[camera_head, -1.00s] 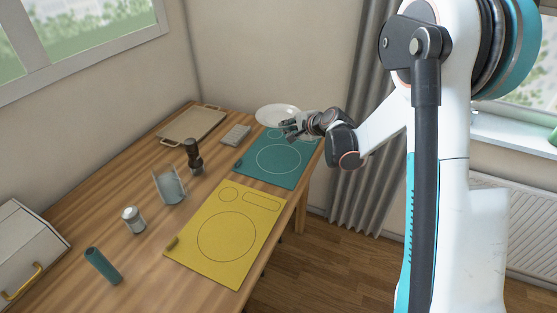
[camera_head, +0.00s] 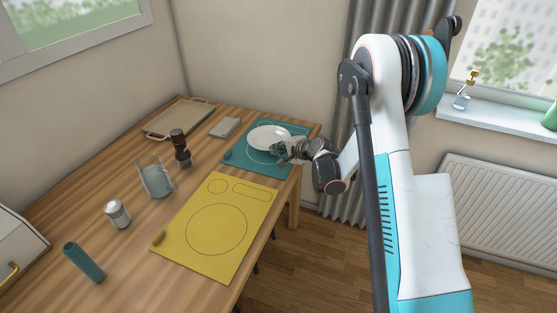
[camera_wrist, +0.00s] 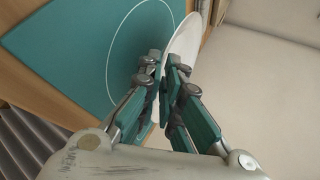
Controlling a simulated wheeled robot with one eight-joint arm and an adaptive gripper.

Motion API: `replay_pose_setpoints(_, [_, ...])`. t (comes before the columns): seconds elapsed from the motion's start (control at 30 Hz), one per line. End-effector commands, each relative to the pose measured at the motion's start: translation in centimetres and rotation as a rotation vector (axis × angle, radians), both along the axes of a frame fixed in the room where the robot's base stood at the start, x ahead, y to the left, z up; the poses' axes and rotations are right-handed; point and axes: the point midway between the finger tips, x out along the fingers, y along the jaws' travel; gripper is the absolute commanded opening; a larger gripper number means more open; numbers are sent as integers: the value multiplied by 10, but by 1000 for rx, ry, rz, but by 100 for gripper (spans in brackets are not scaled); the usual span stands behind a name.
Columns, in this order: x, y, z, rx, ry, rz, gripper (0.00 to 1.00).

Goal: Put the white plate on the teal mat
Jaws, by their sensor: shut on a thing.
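The white plate (camera_head: 266,137) is over the teal mat (camera_head: 240,163) at the back right of the table. My gripper (camera_head: 280,149) is shut on the plate's near right rim. In the wrist view the plate (camera_wrist: 187,42) stands edge-on between the fingertips (camera_wrist: 168,78), over or beside the white circle outline drawn on the teal mat (camera_wrist: 60,50). Part of the plate's rim is hidden by the fingers. I cannot tell whether the plate touches the mat or hangs just above it.
A yellow mat (camera_head: 215,228) lies nearer. To the left are a dark grinder (camera_head: 181,149), a clear holder (camera_head: 157,180), a shaker (camera_head: 117,213) and a teal cylinder (camera_head: 84,262). A tray (camera_head: 178,118) and a grey block (camera_head: 225,127) lie at the back.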

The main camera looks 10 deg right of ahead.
Motion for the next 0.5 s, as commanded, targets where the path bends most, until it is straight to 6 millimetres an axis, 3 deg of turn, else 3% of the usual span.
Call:
replay_pose_setpoints(0.27, [0,0,-38,0,0,0,0])
replay_pose_setpoints(0.5, [0,0,-40,0,0,0,0])
